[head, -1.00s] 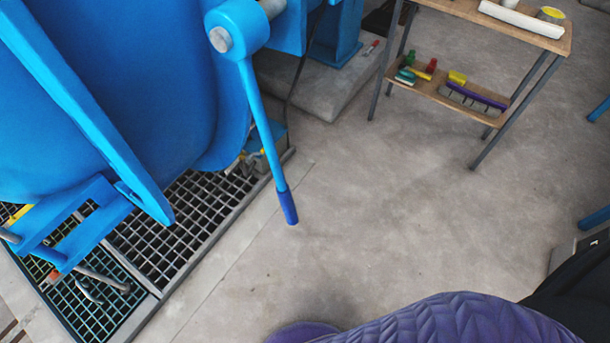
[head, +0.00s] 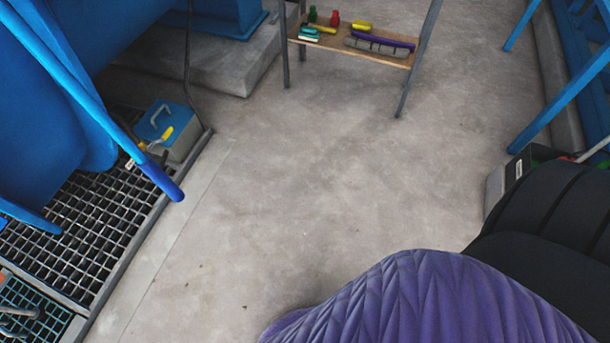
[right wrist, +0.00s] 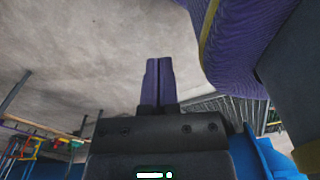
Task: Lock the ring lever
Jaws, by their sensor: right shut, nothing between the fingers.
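The ring lever (head: 95,98) is a long blue bar with a darker blue grip (head: 161,178) at its lower end. It slants down from the upper left in the head view, beside the large blue autoclave body (head: 40,120). Its pivot is out of the picture. My right gripper (right wrist: 158,64) shows in the right wrist view, its two purple fingers together with nothing between them, apart from the lever. In the head view no gripper shows; a purple and black part of my own body fills the lower right. My left gripper is in neither view.
A floor grating (head: 110,210) lies under the autoclave. A blue-lidded toolbox (head: 170,130) stands on it behind the lever. A wooden shelf (head: 345,42) with brushes and small bottles stands at the back. Blue rails (head: 560,105) stand at right. The concrete floor (head: 300,180) between is clear.

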